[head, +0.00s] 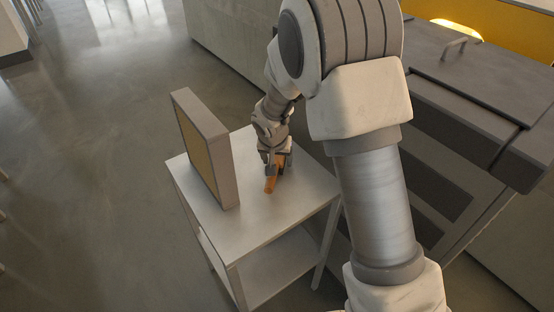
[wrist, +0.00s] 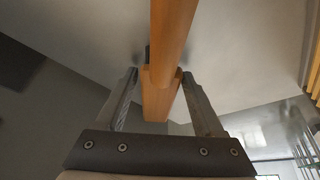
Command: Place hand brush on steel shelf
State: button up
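The hand brush has an orange-brown wooden handle. In the head view the hand brush (head: 271,183) is on or just above the pale top of a small two-level stand, tilted, partly hidden by my gripper (head: 277,166). In the wrist view the wooden hand brush (wrist: 162,95) lies between the two fingers of my gripper (wrist: 160,72), its handle running to the top edge. The fingertips are very close on both sides. I cannot tell whether they press on it. A small dark patch beside the wood may be bristles. I cannot tell which thing is the steel shelf.
A thick grey panel with a yellowish face (head: 201,148) stands upright on the stand (head: 240,232), left of my gripper. The stand has a lower level (head: 268,270). A grey cabinet with a handle (head: 480,75) is at the right. Open floor (head: 90,180) is at the left.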

jog(key=shift+o, duration=0.6)
jog(key=shift+r, duration=0.15)
jog(key=p+v, duration=0.2)
jog(key=v, duration=1)
jog(key=shift+s+d+r, duration=0.1)
jog(key=shift+d+r, duration=0.05)
jog(key=shift+r, duration=0.15)
jog(key=s+d+r+n, duration=0.1)
jog(key=s+d+r, duration=1)
jog(key=s+r, duration=0.45)
jog(key=s+d+f+n+t, duration=0.1)
jog(key=s, duration=0.8)
jog(key=shift+s+d+f+y, duration=0.15)
jog(key=shift+s+d+y, duration=0.2)
jog(key=shift+y, duration=0.05)
